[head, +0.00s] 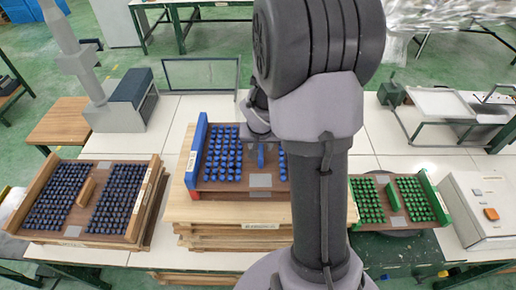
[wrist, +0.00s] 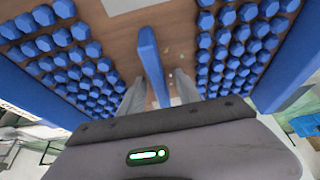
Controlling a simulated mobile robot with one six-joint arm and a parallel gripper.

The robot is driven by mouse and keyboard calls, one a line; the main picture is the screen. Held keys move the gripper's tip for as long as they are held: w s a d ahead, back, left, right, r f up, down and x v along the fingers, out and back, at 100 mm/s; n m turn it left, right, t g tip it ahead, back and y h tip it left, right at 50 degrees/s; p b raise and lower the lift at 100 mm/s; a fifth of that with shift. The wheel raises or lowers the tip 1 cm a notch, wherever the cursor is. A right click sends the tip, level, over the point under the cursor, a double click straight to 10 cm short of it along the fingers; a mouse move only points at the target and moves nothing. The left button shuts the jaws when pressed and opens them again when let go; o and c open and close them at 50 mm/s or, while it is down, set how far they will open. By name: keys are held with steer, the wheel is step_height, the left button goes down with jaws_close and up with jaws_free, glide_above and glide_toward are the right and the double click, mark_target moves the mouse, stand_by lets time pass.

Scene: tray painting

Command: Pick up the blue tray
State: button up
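The blue tray (head: 197,152) sits on top of a stack of wooden trays in the middle of the table. It has blue side walls, a brown base and rows of blue pieces. My arm hides its right part in the head view. Its upright blue centre handle (wrist: 151,55) shows in the wrist view, running between my gripper's fingers. My gripper (wrist: 159,78) is open and empty above the tray, with one finger on each side of the handle. Whether either finger touches the handle I cannot tell.
A wooden tray with dark blue pieces (head: 136,237) lies at the left. A tray with green pieces (head: 437,190) lies at the right, near a control box (head: 462,222). A grey device (head: 128,100) and a framed screen (head: 202,60) stand behind.

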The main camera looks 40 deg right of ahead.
steer(key=shift+s, duration=0.15)
steer(key=shift+c, duration=1.1)
jaws_close()
steer(key=shift+r, duration=0.1)
